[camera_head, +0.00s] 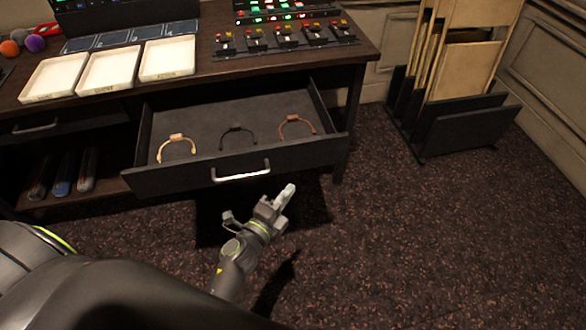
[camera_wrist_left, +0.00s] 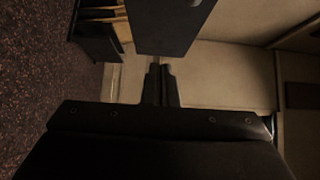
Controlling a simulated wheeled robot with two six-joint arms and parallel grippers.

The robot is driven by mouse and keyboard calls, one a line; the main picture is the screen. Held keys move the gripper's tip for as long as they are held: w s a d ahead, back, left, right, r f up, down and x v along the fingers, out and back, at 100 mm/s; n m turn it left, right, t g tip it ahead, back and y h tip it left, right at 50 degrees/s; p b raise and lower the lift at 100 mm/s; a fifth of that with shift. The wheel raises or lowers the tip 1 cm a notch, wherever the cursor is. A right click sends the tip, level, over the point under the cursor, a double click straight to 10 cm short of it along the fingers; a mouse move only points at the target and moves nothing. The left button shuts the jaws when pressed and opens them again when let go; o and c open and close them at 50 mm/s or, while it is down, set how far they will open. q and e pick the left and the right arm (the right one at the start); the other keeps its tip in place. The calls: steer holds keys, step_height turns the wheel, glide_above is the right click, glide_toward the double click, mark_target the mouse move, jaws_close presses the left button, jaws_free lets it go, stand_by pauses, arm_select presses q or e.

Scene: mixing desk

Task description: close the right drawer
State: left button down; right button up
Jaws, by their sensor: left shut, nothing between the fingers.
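The right drawer (camera_head: 245,160) of the dark desk stands pulled out, with a metal bar handle (camera_head: 241,171) on its front. Three bracelet-like bands in cream, black and reddish brown lie inside it. My left gripper (camera_head: 288,191) is shut and empty, in front of the drawer face and a little right of the handle, apart from it in the picture. In the left wrist view, its closed fingers (camera_wrist_left: 160,84) point toward a dark panel (camera_wrist_left: 172,25), which seems to be the drawer front, with a bit of bright handle at the top edge. My right gripper is not in view.
The desk top (camera_head: 200,82) holds white trays (camera_head: 108,70) and a row of small switch units (camera_head: 285,38). A shut left drawer (camera_head: 60,125) sits beside the open one. A dark rack with boards (camera_head: 465,125) stands at the right. The carpet (camera_head: 430,240) in front is clear.

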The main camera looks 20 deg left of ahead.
mark_target(300, 159)
arm_select(q)
steer(key=w, duration=0.5)
steer(key=w+a, duration=0.1)
steer(key=w, duration=0.1)
steer(key=shift+w+b, duration=0.3)
steer(key=shift+w, duration=0.05)
steer(key=shift+w+a, duration=0.15)
steer(key=shift+w, duration=0.05)
steer(key=shift+w+a, duration=0.1)
steer(key=shift+w, duration=0.05)
